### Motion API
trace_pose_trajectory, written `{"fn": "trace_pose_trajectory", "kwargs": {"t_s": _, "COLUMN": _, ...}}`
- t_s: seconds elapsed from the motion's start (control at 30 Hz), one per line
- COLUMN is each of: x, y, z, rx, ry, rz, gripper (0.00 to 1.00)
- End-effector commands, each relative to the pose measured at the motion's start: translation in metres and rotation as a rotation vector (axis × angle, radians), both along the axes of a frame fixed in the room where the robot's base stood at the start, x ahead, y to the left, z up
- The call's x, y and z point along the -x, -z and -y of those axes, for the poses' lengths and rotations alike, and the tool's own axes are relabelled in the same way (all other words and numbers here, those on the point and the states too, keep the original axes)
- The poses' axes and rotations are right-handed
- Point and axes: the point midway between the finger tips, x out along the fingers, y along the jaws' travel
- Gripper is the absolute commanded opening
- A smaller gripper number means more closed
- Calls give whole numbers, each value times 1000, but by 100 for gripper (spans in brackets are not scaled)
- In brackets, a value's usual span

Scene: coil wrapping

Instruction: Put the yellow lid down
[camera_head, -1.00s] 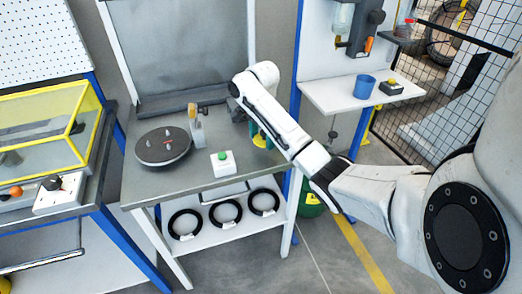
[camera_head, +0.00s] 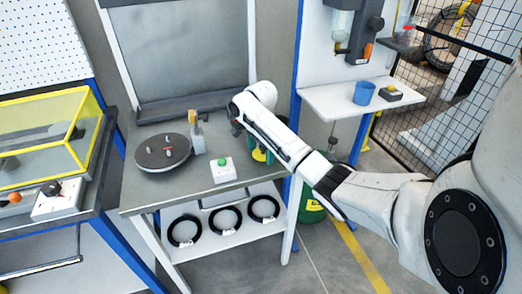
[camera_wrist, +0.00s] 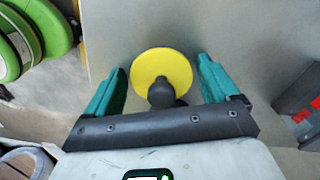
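The yellow lid (camera_wrist: 160,66) is a round disc with a dark knob (camera_wrist: 161,94), seen in the wrist view between my gripper's two teal fingers. The fingers of my gripper (camera_wrist: 160,85) are spread wide, with a clear gap on each side of the knob. The lid is over the grey table top (camera_wrist: 235,45), close to its edge; whether it rests on it is hard to tell. In the head view a part of the lid (camera_head: 259,155) shows below my gripper (camera_head: 255,152), at the right end of the table (camera_head: 165,192). My arm partly covers it.
A black round turntable (camera_head: 160,163) stands at the table's left, beside an upright post (camera_head: 197,137). A white box with a green button (camera_head: 222,170) sits near the front edge. Black rings (camera_head: 224,217) lie on the lower shelf. A blue cup (camera_head: 364,92) stands on the right shelf.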

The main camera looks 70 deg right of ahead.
Motion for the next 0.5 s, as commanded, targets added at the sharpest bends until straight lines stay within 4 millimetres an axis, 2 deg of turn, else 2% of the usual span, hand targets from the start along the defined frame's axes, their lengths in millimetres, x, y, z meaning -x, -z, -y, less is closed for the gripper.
{"fn": "trace_pose_trajectory", "kwargs": {"t_s": 0.03, "x": 0, "y": 0, "z": 0, "rx": 0, "ry": 0, "rz": 0, "gripper": 93}}
{"fn": "trace_pose_trajectory", "kwargs": {"t_s": 0.1, "x": 0, "y": 0, "z": 0, "rx": 0, "ry": 0, "rz": 0, "gripper": 99}}
{"fn": "trace_pose_trajectory", "kwargs": {"t_s": 0.37, "x": 0, "y": -1, "z": 0, "rx": 1, "ry": 0, "rz": 0, "gripper": 99}}
{"fn": "trace_pose_trajectory", "kwargs": {"t_s": 0.5, "x": -1, "y": -12, "z": 0, "rx": 1, "ry": -1, "rz": 2, "gripper": 99}}
